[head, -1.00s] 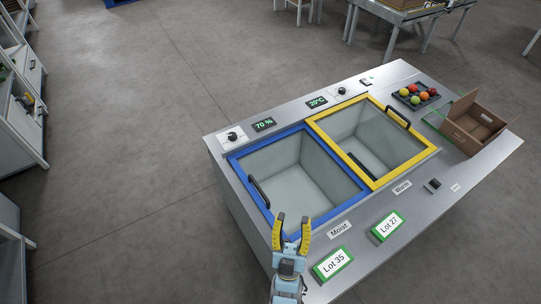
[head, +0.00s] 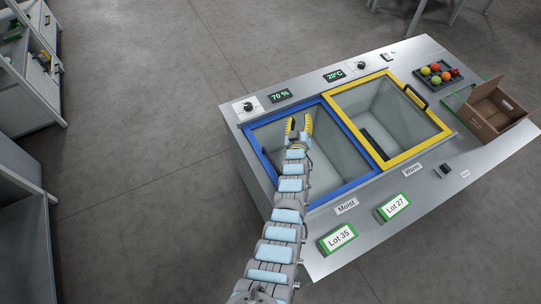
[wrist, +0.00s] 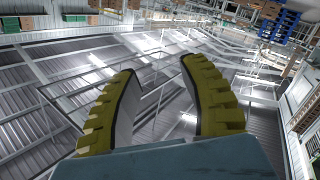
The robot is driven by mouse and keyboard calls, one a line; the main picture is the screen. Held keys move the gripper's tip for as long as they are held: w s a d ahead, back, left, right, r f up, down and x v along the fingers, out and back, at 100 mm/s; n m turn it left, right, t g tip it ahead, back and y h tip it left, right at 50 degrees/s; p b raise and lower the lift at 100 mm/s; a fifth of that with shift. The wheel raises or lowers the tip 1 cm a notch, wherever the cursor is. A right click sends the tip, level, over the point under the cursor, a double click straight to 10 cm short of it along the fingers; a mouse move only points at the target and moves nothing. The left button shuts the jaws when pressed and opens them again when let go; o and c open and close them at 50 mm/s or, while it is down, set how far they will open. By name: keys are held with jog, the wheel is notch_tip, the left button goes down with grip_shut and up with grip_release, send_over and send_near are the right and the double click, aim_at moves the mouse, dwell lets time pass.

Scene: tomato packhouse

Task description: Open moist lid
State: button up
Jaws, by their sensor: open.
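The moist lid (head: 341,186) is a clear pane in a blue frame over the left well of the bench, by the label Moist (head: 347,206). It looks closed. Its dark handle (head: 268,163) is on the left side of the frame, partly visible. My gripper (head: 299,122), with yellow fingers, is open and empty above the far part of the blue lid, right of the handle. My arm hides part of the lid. In the wrist view the open fingers (wrist: 158,95) point up toward the roof, with nothing between them.
The yellow-framed warm lid (head: 432,145) adjoins on the right. Behind are a 70 % display (head: 281,96) and a 20°C display (head: 334,76). Lot 35 (head: 338,238) and Lot 27 (head: 394,207) cards lie in front. A tomato tray (head: 439,86) and cardboard box (head: 496,112) stand right.

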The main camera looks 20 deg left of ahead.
jog(key=w+a+f+g+h+p, duration=0.1)
jog(key=w+a+g+h+p, duration=0.1)
jog(key=a+g+h+p, duration=0.3)
jog(key=s+a+r+n+g, duration=0.1)
jog(key=s+r+g, duration=0.15)
jog(key=s, duration=0.35)
jog(key=s+a+r+g+h+p, duration=0.1)
jog(key=s+r+g, duration=0.1)
jog(key=s+g, duration=0.3)
jog(key=s+a+r+n+g, duration=0.1)
jog(key=s+a+r+g, duration=0.15)
jog(key=s, duration=0.35)
jog(key=b, duration=0.2)
send_near(271, 159)
jog(key=f+b, duration=0.2)
jog(key=f, duration=0.1)
jog(key=w+f+b, duration=0.1)
jog(key=f+b, duration=0.5)
jog(key=shift+w+d+f, duration=0.2)
jog(key=shift+d, duration=0.15)
grip_shut()
